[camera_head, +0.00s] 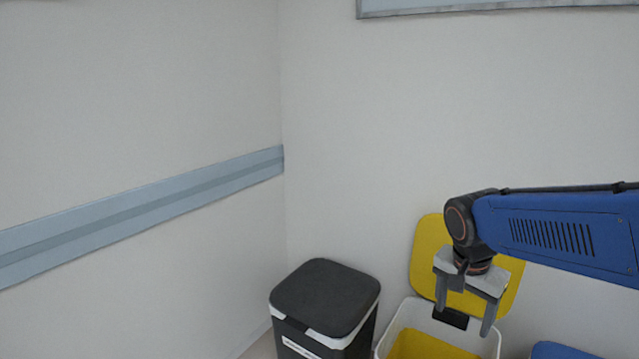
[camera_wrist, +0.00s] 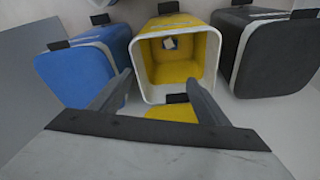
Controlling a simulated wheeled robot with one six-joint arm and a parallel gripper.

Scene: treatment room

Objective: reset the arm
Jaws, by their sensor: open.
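My blue arm (camera_head: 565,230) reaches in from the right in the head view. My gripper (camera_head: 464,312) points down, open, with nothing between its fingers. It is above the yellow bin (camera_head: 395,340), whose yellow lid (camera_head: 430,252) stands raised behind the gripper. In the wrist view, my gripper (camera_wrist: 158,88) shows its two fingers apart, with the open yellow bin (camera_wrist: 150,92) beyond them. A small pale item (camera_wrist: 170,43) lies inside that bin.
A black bin (camera_head: 325,295) with a closed lid stands left of the yellow bin. A blue bin (camera_wrist: 82,75) stands on its other side, its lid (camera_head: 560,351) at the bottom edge of the head view. Walls with a grey-blue rail (camera_head: 150,210) are close behind and left.

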